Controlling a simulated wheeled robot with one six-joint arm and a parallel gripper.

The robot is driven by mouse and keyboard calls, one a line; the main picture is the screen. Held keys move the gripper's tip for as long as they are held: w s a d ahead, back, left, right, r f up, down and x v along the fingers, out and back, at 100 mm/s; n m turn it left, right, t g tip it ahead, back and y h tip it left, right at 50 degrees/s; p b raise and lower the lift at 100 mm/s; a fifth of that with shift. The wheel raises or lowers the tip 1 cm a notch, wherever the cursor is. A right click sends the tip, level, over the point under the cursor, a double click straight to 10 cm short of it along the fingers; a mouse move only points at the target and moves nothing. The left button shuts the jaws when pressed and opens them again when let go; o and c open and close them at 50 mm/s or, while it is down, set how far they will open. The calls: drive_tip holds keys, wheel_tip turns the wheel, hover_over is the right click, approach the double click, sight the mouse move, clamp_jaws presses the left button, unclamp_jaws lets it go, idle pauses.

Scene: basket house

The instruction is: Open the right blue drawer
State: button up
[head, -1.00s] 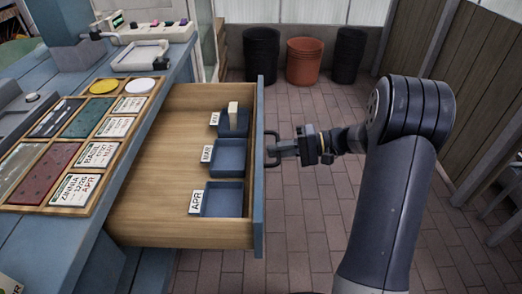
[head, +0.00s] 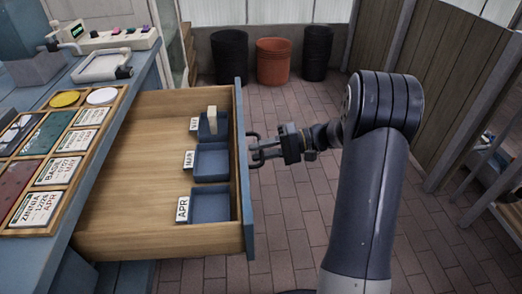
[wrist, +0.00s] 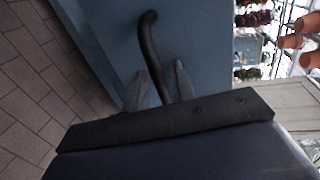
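The blue-fronted wooden drawer (head: 120,160) is pulled far out from the blue counter in the head view. Its blue front (head: 243,190) carries a dark bar handle (head: 256,148), which also shows in the wrist view (wrist: 150,45). My gripper (head: 268,150) is at the handle. In the wrist view its two fingers (wrist: 162,82) stand on either side of the bar, with small gaps beside it, so the gripper looks open around the handle.
Blue trays (head: 210,205) labelled by month sit inside the drawer. A wooden seed tray (head: 75,190) lies on the counter (head: 45,265) at left. Bins, including an orange one (head: 273,62), stand at the back wall.

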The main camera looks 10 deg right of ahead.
drive_tip(key=p+v, duration=0.2)
drive_tip(key=v, duration=0.8)
drive_tip(key=shift+d, duration=0.4)
drive_tip(key=shift+s+a, duration=0.1)
drive_tip(key=shift+a, duration=0.05)
drive_tip(key=b+x, duration=0.2)
drive_tip(key=x, duration=0.8)
drive_tip(key=shift+a, duration=0.55)
